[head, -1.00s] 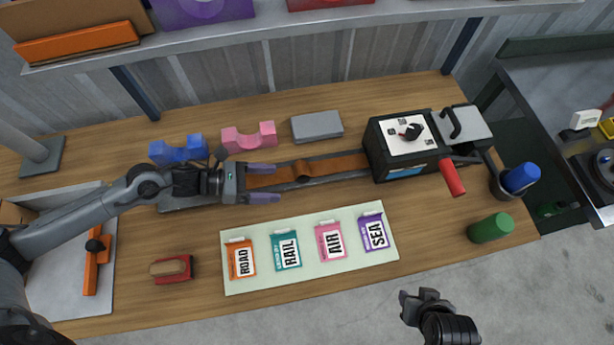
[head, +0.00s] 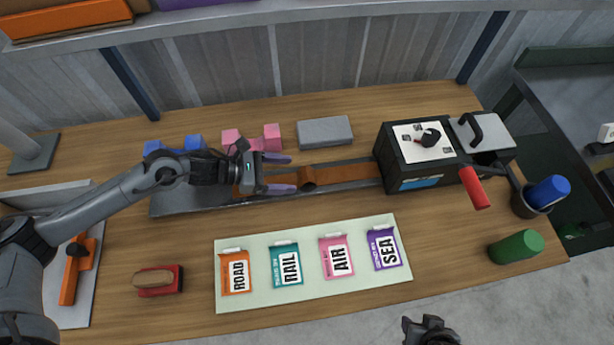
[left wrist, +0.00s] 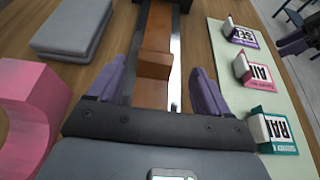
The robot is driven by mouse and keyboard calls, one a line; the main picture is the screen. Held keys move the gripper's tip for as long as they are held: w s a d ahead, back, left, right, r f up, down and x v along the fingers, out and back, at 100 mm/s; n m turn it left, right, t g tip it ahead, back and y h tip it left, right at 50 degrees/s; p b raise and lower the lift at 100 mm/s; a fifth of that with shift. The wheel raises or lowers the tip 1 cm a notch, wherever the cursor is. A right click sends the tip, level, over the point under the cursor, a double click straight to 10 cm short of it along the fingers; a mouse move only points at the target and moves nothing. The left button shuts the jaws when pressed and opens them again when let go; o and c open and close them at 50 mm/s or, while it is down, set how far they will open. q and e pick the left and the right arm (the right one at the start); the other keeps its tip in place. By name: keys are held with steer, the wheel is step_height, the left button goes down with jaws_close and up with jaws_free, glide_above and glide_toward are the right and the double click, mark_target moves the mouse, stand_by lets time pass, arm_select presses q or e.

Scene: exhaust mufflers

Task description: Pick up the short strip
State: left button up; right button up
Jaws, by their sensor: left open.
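A brown strip (head: 343,173) lies along a grey metal track and runs right to the black machine. A short raised brown end or fold (head: 307,178) stands near its left part. It also shows in the left wrist view (left wrist: 154,64). My left gripper (head: 293,173) is open, with its purple fingers on either side of the strip's line, just left of the raised part. In the left wrist view the left gripper (left wrist: 160,75) has nothing between its fingers but the strip beyond and below.
The black machine (head: 405,178) with a red handle (head: 474,188) stands right of the track. A pink block (head: 271,137), blue block (head: 193,142) and grey slab (head: 324,131) lie behind. A pale mat (head: 310,292) with labelled packets lies in front.

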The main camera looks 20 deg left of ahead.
mark_target(300, 180)
arm_select(q)
steer(key=x, duration=0.3)
steer(key=shift+w+d+f, duration=0.1)
steer(key=shift+w+f, duration=0.25)
steer(key=shift+f, duration=0.05)
steer(key=shift+w+d+f, duration=0.3)
steer(key=shift+d, duration=0.25)
steer(key=c, duration=1.1)
